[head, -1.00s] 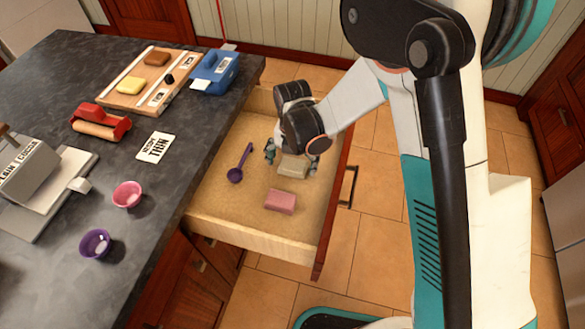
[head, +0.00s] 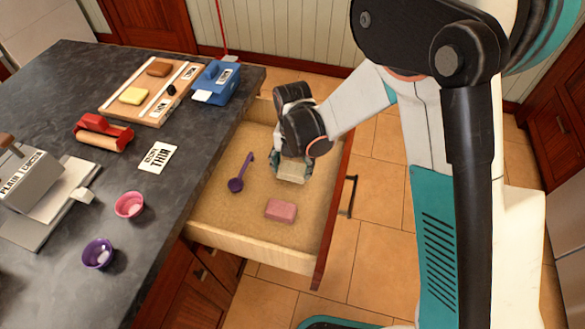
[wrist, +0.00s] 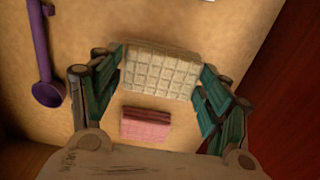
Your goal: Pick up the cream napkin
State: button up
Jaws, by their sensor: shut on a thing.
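The cream napkin (head: 292,171) is a folded, waffle-textured block in the open drawer. It also shows in the wrist view (wrist: 161,71), between the two teal fingers. My gripper (head: 291,165) points down into the drawer and is shut on the cream napkin, one finger at each side. In the wrist view my gripper (wrist: 160,82) has its fingertips against the napkin's left and right ends. I cannot tell whether the napkin is clear of the drawer floor.
A pink folded block (head: 281,210) lies nearer the drawer front corner. A purple spoon (head: 239,178) lies left of the napkin. The wooden drawer wall (head: 250,248) bounds the space. The dark counter (head: 190,165) beside it holds bowls, a board and a blue device.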

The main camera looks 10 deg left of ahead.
aim_at(293, 168)
notch_tip(293, 168, up, 17)
jog(key=p, duration=0.5)
jog(key=shift+r, duration=0.2)
jog(key=shift+d+f, duration=0.1)
